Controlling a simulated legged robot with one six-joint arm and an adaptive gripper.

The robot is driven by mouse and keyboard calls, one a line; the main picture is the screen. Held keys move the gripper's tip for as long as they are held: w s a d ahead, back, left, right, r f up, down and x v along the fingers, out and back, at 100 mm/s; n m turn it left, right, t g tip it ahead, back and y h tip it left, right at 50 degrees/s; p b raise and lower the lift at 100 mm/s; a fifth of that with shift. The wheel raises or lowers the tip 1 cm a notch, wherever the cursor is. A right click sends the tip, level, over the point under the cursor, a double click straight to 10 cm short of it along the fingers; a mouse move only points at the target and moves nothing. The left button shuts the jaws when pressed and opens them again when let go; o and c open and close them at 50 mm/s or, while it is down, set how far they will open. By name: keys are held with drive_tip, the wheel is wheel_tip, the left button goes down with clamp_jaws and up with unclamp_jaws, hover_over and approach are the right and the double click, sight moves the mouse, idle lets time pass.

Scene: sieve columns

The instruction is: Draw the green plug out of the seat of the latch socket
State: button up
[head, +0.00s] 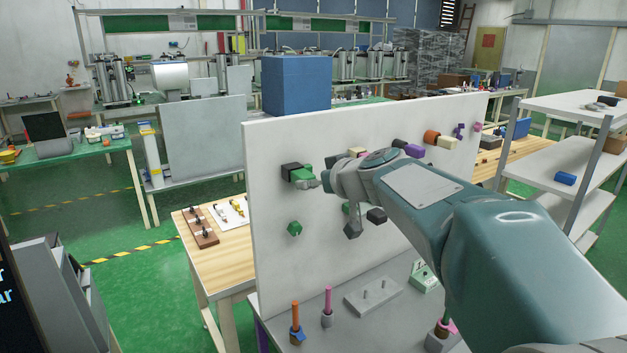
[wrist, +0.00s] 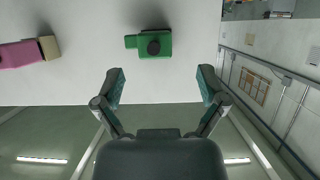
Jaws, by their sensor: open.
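The green plug (head: 303,173) sits at a black socket (head: 290,168) on the upright white board (head: 272,220), near its upper left. In the wrist view the green plug (wrist: 153,45) shows as a green block with a side tab and a round black knob facing me. A dark shape or shadow lies behind it, so the seat is hidden. My gripper (wrist: 161,82) is open and empty, its fingers spread wide to either side of the plug's line. The plug stands beyond the fingertips, apart from them. In the head view my wrist hides part of the board.
A pink block with a tan end (wrist: 25,52) is beside the plug in the wrist view. Another green piece (head: 294,229) is lower on the board. Orange (head: 295,315) and pink (head: 328,300) pegs stand on the grey base. The board around the plug is mostly clear.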

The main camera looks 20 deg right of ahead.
sight(304, 176)
drive_tip(key=w, duration=0.1)
drive_tip(key=w+f, duration=0.1)
drive_tip(key=w, duration=0.2)
drive_tip(key=shift+f, duration=0.4)
drive_tip(key=shift+w+a, duration=0.2)
drive_tip(key=shift+a, duration=0.6)
drive_tip(key=shift+d, duration=0.45)
drive_tip(key=c, duration=1)
drive_tip(key=shift+c, duration=1.3)
drive_tip(key=shift+o, duration=0.9)
clamp_jaws()
drive_tip(key=shift+s, duration=0.2)
